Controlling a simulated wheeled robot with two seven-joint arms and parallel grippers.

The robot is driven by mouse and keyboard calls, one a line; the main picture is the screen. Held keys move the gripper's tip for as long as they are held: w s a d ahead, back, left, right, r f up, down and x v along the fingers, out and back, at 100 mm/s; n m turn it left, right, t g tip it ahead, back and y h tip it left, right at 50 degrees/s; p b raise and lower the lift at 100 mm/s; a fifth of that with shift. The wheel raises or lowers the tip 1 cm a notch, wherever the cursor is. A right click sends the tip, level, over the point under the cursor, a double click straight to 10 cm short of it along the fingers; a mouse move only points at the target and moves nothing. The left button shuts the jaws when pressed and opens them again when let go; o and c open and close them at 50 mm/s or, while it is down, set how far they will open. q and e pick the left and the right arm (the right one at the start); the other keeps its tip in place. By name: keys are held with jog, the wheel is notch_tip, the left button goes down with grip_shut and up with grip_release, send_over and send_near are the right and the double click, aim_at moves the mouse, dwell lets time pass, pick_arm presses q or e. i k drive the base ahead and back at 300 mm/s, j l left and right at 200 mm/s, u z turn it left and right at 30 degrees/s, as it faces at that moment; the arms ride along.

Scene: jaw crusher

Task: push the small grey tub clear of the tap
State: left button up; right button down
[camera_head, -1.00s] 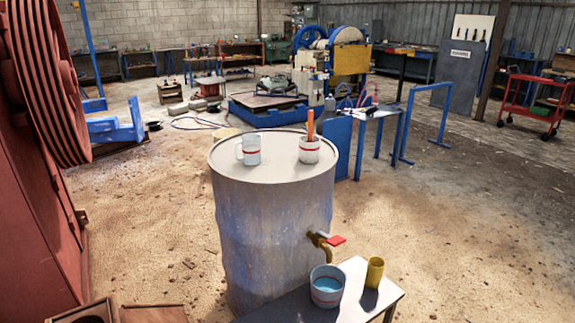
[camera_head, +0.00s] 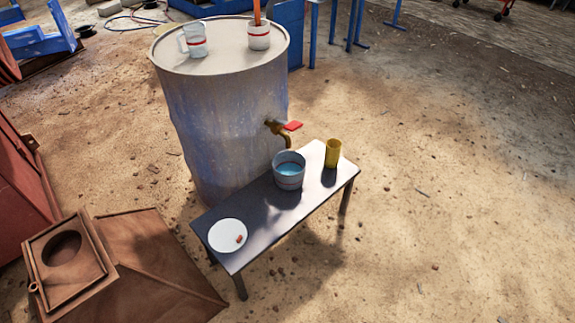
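The small grey tub (camera_head: 289,176) stands upright on a low dark bench (camera_head: 262,221) and holds blue liquid. The brass tap (camera_head: 283,136) with a red handle (camera_head: 292,126) sticks out of the side of a large drum (camera_head: 217,125). The tap's spout ends just above the tub's back rim; I cannot tell whether it overhangs the tub's opening. Neither of my grippers is in view.
A yellow cup (camera_head: 333,153) stands on the bench to the right of the tub. A white plate (camera_head: 227,236) with a small reddish piece lies at the bench's left end. A white mug (camera_head: 194,40) and a pot (camera_head: 259,36) stand on the drum. A rusty metal hopper (camera_head: 145,255) is at lower left. Bare ground lies right of the bench.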

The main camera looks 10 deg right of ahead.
aim_at(289, 167)
jog(key=i+l+u, duration=0.1)
jog(key=l, duration=0.25)
jog(key=i+l+u, duration=0.1)
jog(key=l, duration=0.25)
jog(key=i+l, duration=0.2)
jog(key=l, duration=0.15)
jog(key=i+l+u, duration=0.15)
jog(key=l, duration=0.2)
jog(key=i+l+u, duration=0.1)
jog(key=l, duration=0.25)
